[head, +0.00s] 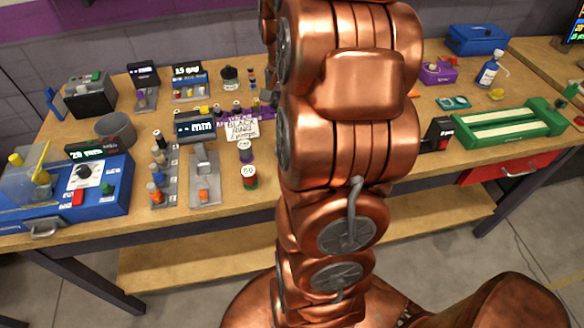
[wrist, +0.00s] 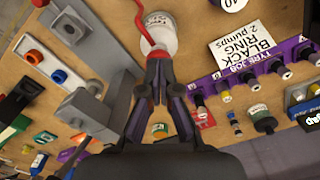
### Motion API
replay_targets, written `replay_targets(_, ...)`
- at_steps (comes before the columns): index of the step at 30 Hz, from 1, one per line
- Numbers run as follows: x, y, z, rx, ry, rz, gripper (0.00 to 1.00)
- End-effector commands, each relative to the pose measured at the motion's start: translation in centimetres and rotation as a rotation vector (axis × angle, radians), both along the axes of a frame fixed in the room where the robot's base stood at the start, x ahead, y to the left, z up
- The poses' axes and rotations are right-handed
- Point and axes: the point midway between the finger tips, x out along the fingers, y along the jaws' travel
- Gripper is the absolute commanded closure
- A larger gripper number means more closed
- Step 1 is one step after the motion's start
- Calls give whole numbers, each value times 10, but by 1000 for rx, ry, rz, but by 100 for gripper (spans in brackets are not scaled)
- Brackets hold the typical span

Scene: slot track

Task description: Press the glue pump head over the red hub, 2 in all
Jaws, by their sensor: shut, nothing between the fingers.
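The glue bottle (wrist: 163,40) is white with a printed label and stands upright in the wrist view. Its red pump head and thin red spout (wrist: 145,33) reach toward the top edge. My gripper (wrist: 157,58) is shut and empty, its fingertips right at the pump head; I cannot tell whether they touch. My arm hides the bottle and gripper in the head view. I cannot pick out the red hub with certainty in either view. A card (wrist: 245,46) reading "BLACK RING 2 pumps" is beside the bottle; it also shows in the head view (head: 242,128).
A purple rack (wrist: 250,72) holds several small parts beside the card. A grey press-like fixture (wrist: 90,100) stands left of my gripper. A blue machine (head: 75,200) is at the table's left, a green tray (head: 508,124) at its right.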

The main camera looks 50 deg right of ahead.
Motion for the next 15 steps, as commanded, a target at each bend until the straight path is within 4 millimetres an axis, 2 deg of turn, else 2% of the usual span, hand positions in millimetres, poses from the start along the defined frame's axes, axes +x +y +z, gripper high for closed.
replay_targets(9, -1, 0, -11, 2, 3, 0, 100)
replay_targets(15, -1, 0, -10, 2, 3, 0, 100)
